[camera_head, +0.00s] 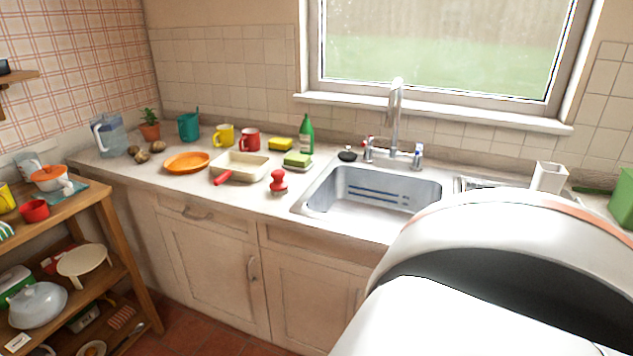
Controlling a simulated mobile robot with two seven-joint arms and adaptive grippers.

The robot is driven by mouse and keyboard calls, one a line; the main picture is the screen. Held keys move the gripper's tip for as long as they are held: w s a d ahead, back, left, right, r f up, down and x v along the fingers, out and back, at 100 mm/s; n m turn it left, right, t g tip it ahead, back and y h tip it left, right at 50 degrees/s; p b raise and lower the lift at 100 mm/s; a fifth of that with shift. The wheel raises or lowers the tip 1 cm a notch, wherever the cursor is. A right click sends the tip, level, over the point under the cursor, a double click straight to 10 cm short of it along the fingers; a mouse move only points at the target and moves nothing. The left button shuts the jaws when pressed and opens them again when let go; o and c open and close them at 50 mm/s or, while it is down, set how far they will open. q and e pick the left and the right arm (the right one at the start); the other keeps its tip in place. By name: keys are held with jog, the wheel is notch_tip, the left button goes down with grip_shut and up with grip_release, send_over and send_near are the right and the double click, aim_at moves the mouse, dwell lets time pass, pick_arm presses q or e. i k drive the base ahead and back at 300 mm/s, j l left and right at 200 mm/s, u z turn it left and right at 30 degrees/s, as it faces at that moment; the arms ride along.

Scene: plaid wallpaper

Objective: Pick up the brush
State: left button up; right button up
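A small red knob-topped item (278,182), which looks like a palm brush, stands on the counter (240,196) near its front edge, left of the sink. Its underside is too small to make out clearly. Neither of my grippers is in view. A large white part of my own body fills the lower right of the head view and hides part of the sink and counter.
A wooden shelf (103,200) stands at left.

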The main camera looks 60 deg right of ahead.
aim_at(278, 187)
jog(key=z, duration=1.55)
jog(key=i+j, duration=0.2)
jog(key=j, duration=0.2)
jog(key=i+j, duration=0.2)
jog(key=j, duration=0.15)
jog(key=i+j, duration=0.2)
jog(key=j, duration=0.2)
jog(key=i+j+z, duration=0.15)
jog(key=j+z, duration=0.25)
jog(key=i+j+z, duration=0.15)
jog(key=z, duration=0.2)
